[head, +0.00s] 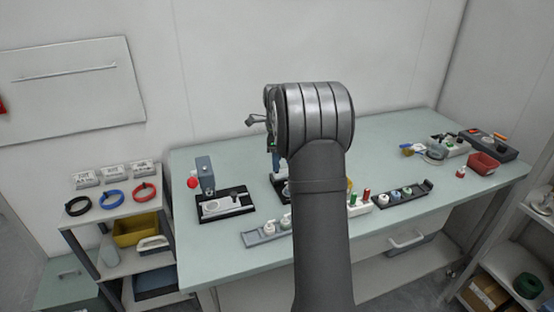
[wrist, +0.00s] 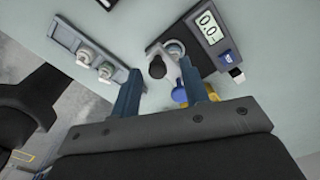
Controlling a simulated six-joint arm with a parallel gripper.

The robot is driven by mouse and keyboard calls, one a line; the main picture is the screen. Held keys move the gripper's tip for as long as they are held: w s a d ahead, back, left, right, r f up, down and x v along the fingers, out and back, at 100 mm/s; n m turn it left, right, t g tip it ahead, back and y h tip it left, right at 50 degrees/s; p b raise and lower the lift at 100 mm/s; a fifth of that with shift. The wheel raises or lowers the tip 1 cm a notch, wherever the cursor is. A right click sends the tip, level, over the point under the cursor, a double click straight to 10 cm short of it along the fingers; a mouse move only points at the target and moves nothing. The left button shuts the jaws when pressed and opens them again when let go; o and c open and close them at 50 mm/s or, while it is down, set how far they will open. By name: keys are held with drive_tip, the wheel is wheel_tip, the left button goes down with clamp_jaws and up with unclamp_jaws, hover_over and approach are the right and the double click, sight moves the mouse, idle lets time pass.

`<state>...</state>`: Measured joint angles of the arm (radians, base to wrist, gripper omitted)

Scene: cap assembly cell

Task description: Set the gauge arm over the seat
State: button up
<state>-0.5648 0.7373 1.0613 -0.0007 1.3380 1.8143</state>
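The gauge (wrist: 208,27) has a lit display on a dark base, at the top of the wrist view. A pale arm-like part with a black round knob (wrist: 157,67) lies beside a round grey piece (wrist: 175,48), perhaps the seat. I cannot tell whether the arm is over the seat. My gripper (wrist: 159,74) is open, its two blue-grey fingers apart. The knob appears between the fingertips in the picture; contact with it cannot be told. In the head view my arm hides most of the gauge station and my fingertips.
A grey tray (wrist: 63,32) with white-topped pieces lies left in the wrist view. In the head view, a fixture with a red ball (head: 193,182) stands left on the table (head: 230,262). A dark tray (head: 383,202) and a red bin (head: 484,163) are right.

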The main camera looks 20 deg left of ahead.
wheel_tip(320, 180, up, 17)
drive_tip(key=shift+r, duration=0.15)
idle(0.5)
idle(0.4)
wheel_tip(320, 180, down, 18)
drive_tip(key=shift+r, duration=0.25)
idle(0.4)
